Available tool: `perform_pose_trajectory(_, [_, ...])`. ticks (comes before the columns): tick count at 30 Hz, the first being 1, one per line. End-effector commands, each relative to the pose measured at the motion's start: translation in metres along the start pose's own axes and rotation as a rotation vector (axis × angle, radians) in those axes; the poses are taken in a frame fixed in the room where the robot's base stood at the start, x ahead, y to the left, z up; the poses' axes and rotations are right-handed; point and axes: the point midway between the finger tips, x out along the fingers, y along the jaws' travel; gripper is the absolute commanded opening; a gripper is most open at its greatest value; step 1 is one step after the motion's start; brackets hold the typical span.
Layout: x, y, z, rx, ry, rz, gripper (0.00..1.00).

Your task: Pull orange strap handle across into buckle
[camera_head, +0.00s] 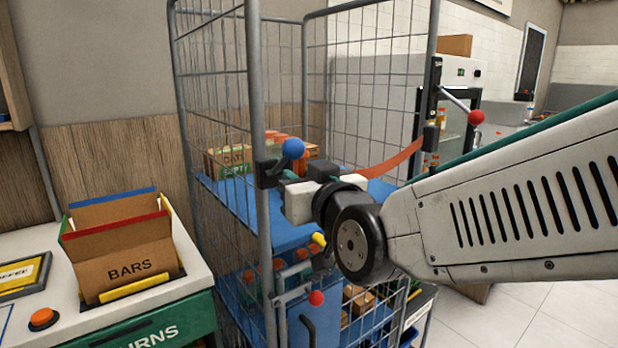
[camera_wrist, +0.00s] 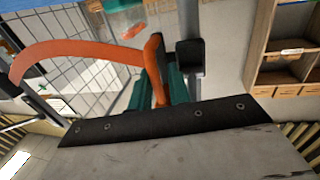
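The orange strap (camera_head: 390,160) runs from the right post of the wire cage across its open front to my gripper at the left post. In the wrist view the strap (camera_wrist: 75,52) arches in from the left to its upright orange handle (camera_wrist: 154,65). The handle sits between the teal fingers of my gripper (camera_wrist: 160,92), which look closed on it. The dark buckle (camera_head: 268,172) is on the left post, close beside my gripper (camera_head: 287,176). In the wrist view the buckle (camera_wrist: 190,54) is just right of the handle; I cannot tell whether they touch.
The wire cage (camera_head: 258,80) holds blue shelves with boxes. A BARS box (camera_head: 125,262) stands on the left counter. Floor is clear at lower right.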

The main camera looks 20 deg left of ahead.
Motion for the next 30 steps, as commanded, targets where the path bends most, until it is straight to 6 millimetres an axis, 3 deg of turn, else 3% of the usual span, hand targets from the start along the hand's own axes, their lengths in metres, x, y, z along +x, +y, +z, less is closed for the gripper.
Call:
perform_pose_trajectory(9, [-0.053, -0.001, 0.000, 0.000, 0.000, -0.003, 0.15])
perform_pose_trajectory(13, [-0.067, -0.001, 0.000, 0.000, -0.001, -0.002, 0.15])
perform_pose_trajectory(30, [-0.072, 0.000, 0.002, 0.004, -0.008, -0.002, 0.15])
